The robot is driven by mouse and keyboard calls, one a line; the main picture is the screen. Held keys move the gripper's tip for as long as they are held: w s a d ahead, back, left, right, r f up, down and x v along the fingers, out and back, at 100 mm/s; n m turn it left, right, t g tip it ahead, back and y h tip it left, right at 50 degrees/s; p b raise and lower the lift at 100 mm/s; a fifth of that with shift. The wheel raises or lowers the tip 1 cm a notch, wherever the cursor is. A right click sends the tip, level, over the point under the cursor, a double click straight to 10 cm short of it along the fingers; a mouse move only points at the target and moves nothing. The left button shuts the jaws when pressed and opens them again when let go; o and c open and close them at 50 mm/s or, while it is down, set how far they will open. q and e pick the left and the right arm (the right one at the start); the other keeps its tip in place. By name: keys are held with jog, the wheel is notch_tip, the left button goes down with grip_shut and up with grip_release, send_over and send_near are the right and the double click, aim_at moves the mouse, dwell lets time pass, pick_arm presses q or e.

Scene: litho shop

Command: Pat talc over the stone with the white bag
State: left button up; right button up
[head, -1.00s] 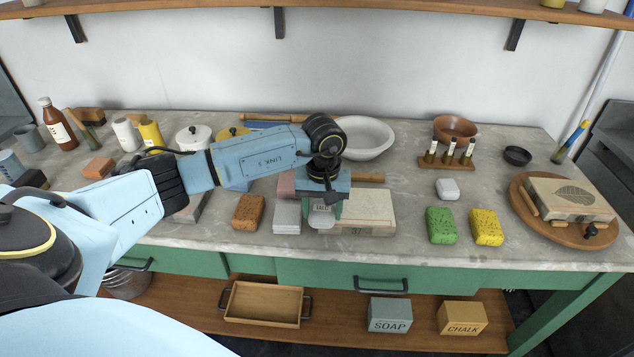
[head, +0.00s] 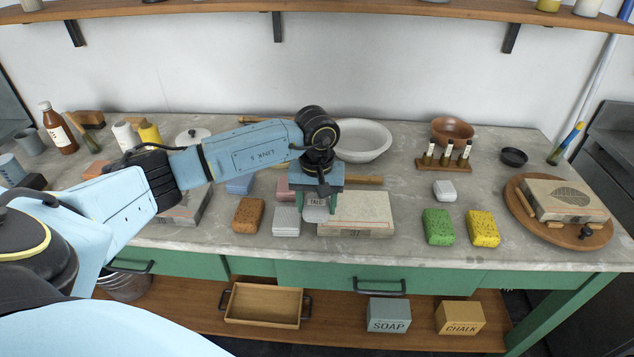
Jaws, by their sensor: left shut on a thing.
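Another stone (head: 568,198) with a dark oval drawing lies on a round wooden board (head: 524,218) at the right. My right gripper is not in view.
On the grey bench (head: 405,190), a brown sponge (head: 249,214) and a pale grey block (head: 287,221) stand left of the bag. Green (head: 438,227) and yellow (head: 483,228) sponges stand right of the stone. A white bowl (head: 362,141) and a vial rack (head: 445,165) are behind.

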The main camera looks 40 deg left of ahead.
pick_arm(q)
jog(key=shift+r+p, duration=0.45)
jog(key=shift+r, duration=0.45)
jog(key=shift+r+p, duration=1.05)
jog(key=shift+r, duration=0.8)
